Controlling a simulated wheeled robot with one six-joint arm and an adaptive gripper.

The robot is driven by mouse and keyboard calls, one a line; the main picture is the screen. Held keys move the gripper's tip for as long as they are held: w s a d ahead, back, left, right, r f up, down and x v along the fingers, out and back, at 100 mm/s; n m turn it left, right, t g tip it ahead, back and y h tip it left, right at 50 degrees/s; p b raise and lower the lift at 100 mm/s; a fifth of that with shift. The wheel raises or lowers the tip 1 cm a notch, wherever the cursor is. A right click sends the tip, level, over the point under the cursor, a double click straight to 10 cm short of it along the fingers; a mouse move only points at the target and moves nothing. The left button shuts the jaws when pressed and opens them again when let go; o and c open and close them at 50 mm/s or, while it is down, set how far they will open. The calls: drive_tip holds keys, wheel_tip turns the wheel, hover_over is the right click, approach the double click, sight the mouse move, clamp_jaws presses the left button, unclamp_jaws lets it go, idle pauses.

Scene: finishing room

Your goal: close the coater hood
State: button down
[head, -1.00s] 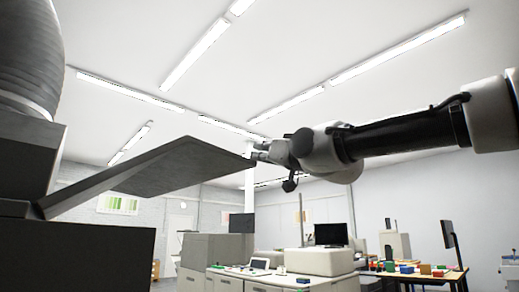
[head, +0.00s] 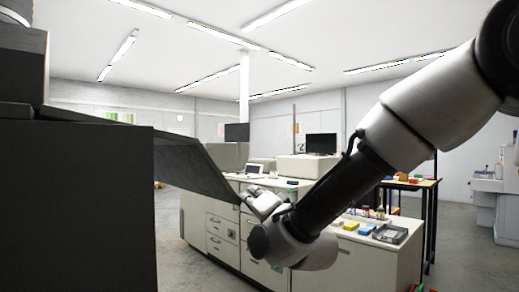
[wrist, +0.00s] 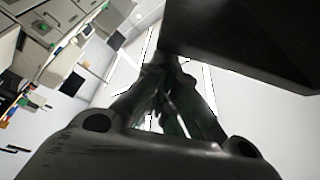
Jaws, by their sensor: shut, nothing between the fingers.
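The coater hood (head: 195,165) is a dark grey panel sticking out from the dark coater body (head: 75,215) at the left of the head view. It slopes down to the right, away from the body, so it stands open. My gripper (head: 248,196) is shut and empty at the hood's lower outer edge; I cannot tell whether it touches. In the wrist view the closed fingers (wrist: 167,75) point at a dark panel (wrist: 245,35) that looks like the hood, partly covering the fingertips.
Behind my arm stand grey cabinets (head: 222,228) with a laptop (head: 254,168) and a beige machine (head: 305,167). A monitor (head: 321,143) stands farther back. A table with small coloured boxes (head: 367,229) and a tray (head: 390,233) is at the right. Grey floor (head: 180,265) shows beside the coater.

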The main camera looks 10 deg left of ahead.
drive_tip(key=s+a+f+m+h, duration=0.1)
drive_tip(key=s+a+f+m, duration=0.2)
drive_tip(key=f, duration=0.6)
drive_tip(key=s+a+f+m+h, duration=0.1)
drive_tip(key=s+a+f+m, duration=0.2)
drive_tip(key=s+a+f, duration=0.4)
drive_tip(key=shift+s+a+f+m+g, duration=0.2)
drive_tip(key=shift+s+f+m+g, duration=0.2)
drive_tip(key=shift+s+f, duration=0.9)
drive_tip(key=shift+w+f, duration=0.2)
drive_tip(key=shift+w, duration=0.1)
